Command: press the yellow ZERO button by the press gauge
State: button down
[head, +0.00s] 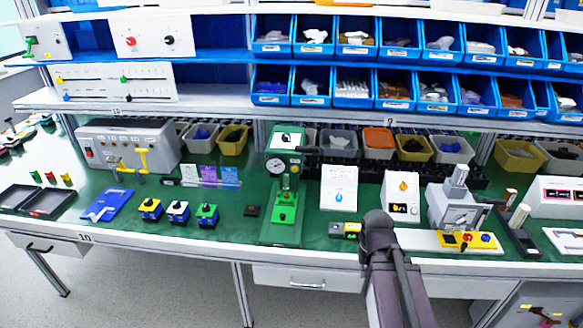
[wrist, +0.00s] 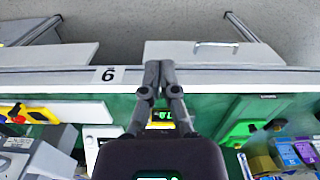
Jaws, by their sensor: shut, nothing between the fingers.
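The green press (head: 283,190) stands on the bench with a round gauge (head: 276,165) on its upper front. A small box with a display and a yellow part (head: 350,229) sits to the right of the press base. The yellow ZERO button cannot be told apart on it, and no lettering is readable. In the wrist view the box's green display (wrist: 163,116) shows between my fingers, with the rest largely hidden. My gripper (wrist: 158,66) is shut and empty, its tips over the bench's front edge in that view. In the head view, my dark wrist is just right of the box.
White panels with coloured knobs (head: 339,188) and (head: 402,192) stand behind the box. A grey machine with a yellow button plate (head: 468,240) is to the right. Several small switch boxes (head: 178,212) are left of the press. Blue bins (head: 354,90) fill the shelves above.

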aim_at(295, 169)
jog(key=shift+w+d, duration=0.15)
jog(key=shift+d, duration=0.05)
dwell(0.3)
jog(key=w+a+r+n+t+h+p, duration=0.1)
jog(key=w+a+r+n+t+h, duration=0.1)
jog(key=w+a+n+h, duration=0.3)
jog(key=w+a+r+n+t+p, duration=0.1)
jog(key=w+a+r+t, duration=0.15)
jog(key=w, duration=0.55)
jog(key=w+a+r+n+t+h, duration=0.1)
jog(key=w+a+r+n+t, duration=0.1)
jog(key=a, duration=0.5)
jog(key=w+a+r+n+t+h, duration=0.1)
jog(key=w+a+r+n, duration=0.3)
jog(key=a, duration=0.4)
jog(key=shift+w+a+r+t, duration=0.3)
jog(key=shift+w+t, duration=0.25)
jog(key=shift+t, duration=0.3)
jog(key=shift+w+d, duration=0.1)
jog(key=w, duration=0.8)
jog(key=shift+w+d, duration=0.2)
jog(key=shift+w, duration=0.1)
jog(key=shift+w, duration=0.15)
